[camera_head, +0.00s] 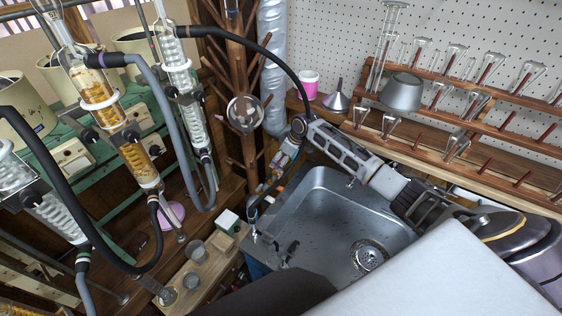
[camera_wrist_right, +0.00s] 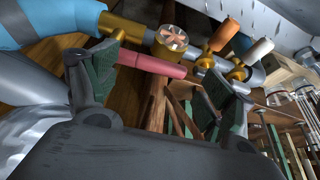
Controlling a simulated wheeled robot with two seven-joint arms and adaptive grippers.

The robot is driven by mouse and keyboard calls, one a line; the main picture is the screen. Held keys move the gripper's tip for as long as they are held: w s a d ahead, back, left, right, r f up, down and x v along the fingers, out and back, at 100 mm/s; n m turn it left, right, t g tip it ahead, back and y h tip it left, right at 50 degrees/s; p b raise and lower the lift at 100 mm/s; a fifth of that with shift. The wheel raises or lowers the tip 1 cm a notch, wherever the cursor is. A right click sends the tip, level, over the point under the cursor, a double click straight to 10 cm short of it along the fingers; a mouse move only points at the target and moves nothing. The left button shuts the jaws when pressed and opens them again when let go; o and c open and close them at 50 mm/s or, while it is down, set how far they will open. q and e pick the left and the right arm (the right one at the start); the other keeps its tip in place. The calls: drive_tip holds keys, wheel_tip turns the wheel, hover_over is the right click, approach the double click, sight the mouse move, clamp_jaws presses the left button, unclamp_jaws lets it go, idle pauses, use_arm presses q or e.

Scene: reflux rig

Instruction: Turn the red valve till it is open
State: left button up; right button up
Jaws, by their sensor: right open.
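The red valve (camera_wrist_right: 150,64) shows in the right wrist view as a pinkish-red lever on a brass fitting (camera_wrist_right: 122,27). My right gripper (camera_wrist_right: 163,56) is open, with one finger on each side of the lever's line. The lever's left end passes close to the left finger; I cannot tell whether they touch. In the head view my right gripper (camera_head: 288,154) is at the back left of the sink, beside the pipework, and the red valve cannot be made out there. My left gripper is not in view.
A metal sink (camera_head: 325,225) lies below my right arm. Glass condensers (camera_head: 180,75) with hoses stand at left.

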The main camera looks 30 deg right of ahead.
drive_tip(key=shift+x, duration=0.8)
drive_tip(key=c, duration=1.4)
drive_tip(key=shift+c, duration=0.3)
